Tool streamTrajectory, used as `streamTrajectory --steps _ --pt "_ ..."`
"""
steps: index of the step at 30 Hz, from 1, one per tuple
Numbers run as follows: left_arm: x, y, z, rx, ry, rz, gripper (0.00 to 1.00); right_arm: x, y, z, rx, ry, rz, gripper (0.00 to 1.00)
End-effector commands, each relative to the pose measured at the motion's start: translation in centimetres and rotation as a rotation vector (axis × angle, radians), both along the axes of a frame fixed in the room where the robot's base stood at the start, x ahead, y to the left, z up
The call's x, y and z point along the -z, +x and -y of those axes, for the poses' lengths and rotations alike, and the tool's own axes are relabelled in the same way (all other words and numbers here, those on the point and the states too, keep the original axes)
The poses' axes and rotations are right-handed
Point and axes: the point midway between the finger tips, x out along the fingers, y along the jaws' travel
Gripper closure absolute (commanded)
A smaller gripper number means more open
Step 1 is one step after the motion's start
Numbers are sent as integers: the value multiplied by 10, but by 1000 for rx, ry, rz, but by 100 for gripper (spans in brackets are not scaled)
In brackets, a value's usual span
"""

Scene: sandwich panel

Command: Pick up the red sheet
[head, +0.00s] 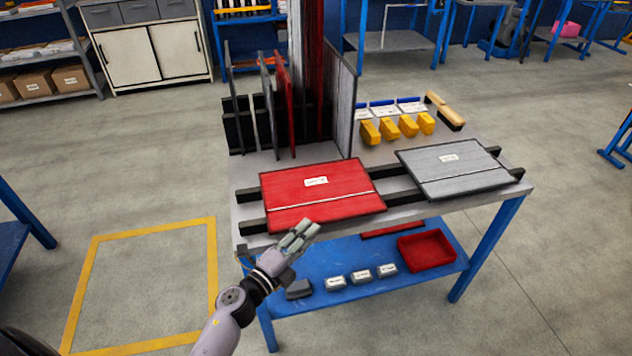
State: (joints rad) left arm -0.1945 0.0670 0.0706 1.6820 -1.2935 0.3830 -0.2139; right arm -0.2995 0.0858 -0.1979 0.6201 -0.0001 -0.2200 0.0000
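The red sheet (330,186) is a flat rectangular panel with a white label and a pale line across it. It lies on dark rails on the table's left half. My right gripper is not in view.
A grey sheet (456,167) lies on the rails to the right. Upright panels (285,100) stand in a rack behind. Yellow blocks (389,128) sit at the back right. The blue lower shelf (345,287) holds a red bin (426,250) and small boxes. The floor at left is clear.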

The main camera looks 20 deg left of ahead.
Motion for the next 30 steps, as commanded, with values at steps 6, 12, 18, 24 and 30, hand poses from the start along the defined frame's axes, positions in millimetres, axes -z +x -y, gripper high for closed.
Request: streamTrajectory --steps 6,12,18,24,30 --pt "-2 14 6 -1 -1 1 68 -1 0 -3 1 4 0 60" --pt "-6 41 20 0 -3 1 68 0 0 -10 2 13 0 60" --pt "-5 55 24 0 -1 0 68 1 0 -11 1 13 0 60" --pt "-5 54 24 0 -1 -1 69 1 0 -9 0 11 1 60" --pt "-5 54 24 0 -1 -1 82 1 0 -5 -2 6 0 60"
